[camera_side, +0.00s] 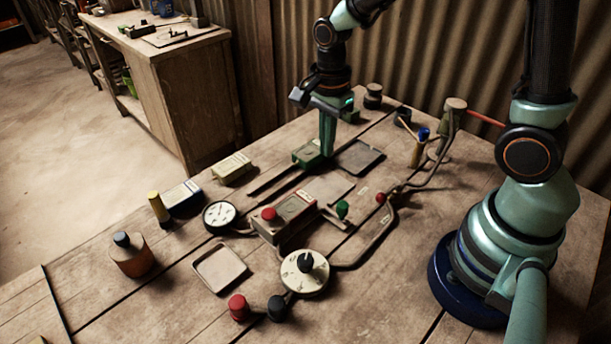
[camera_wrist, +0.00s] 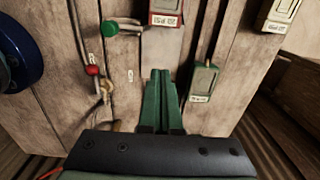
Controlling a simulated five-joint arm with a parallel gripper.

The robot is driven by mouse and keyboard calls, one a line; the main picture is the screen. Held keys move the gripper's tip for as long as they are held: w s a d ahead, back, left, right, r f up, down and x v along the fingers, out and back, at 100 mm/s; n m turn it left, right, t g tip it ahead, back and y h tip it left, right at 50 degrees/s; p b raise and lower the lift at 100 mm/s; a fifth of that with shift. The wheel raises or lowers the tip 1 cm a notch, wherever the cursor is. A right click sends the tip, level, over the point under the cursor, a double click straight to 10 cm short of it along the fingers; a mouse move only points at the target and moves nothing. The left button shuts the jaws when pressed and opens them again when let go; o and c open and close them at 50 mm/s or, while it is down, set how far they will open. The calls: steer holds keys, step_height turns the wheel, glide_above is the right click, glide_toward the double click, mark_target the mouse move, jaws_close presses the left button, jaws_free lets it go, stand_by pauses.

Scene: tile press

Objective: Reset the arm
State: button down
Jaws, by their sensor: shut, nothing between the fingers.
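My gripper (camera_side: 328,152) points straight down over the far middle of the wooden table, with its green fingers shut together and empty. In the wrist view the closed fingertips (camera_wrist: 161,73) show at the centre. A green labelled block (camera_side: 308,153) sits just left of the fingers in the side view, at the end of a dark slot. What seems to be the same block (camera_wrist: 203,82) shows right of the fingers in the wrist view. I cannot tell whether the fingertips touch the table. A dark flat plate (camera_side: 361,158) lies right of the fingers.
A box with a red button (camera_side: 270,214) and a green knob (camera_side: 342,208) stand mid-table. Around them are a dial (camera_side: 304,272), a gauge (camera_side: 220,215), a shallow tray (camera_side: 219,269) and a brown bottle (camera_side: 132,256). A post (camera_side: 452,120) stands at right; a corrugated wall is behind.

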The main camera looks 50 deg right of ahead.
steer(key=s+d+r+n+t, duration=0.1)
steer(key=s+r+n+t, duration=0.1)
steer(key=r+n, duration=0.5)
steer(key=s+d+r+n+t, duration=0.1)
steer(key=s+r+n+t, duration=0.2)
steer(key=r+n, duration=0.4)
steer(key=s+n, duration=0.1)
steer(key=n, duration=0.3)
steer(key=shift+s+d+t, duration=0.15)
steer(key=shift+d+t, duration=0.1)
steer(key=shift+t, duration=0.05)
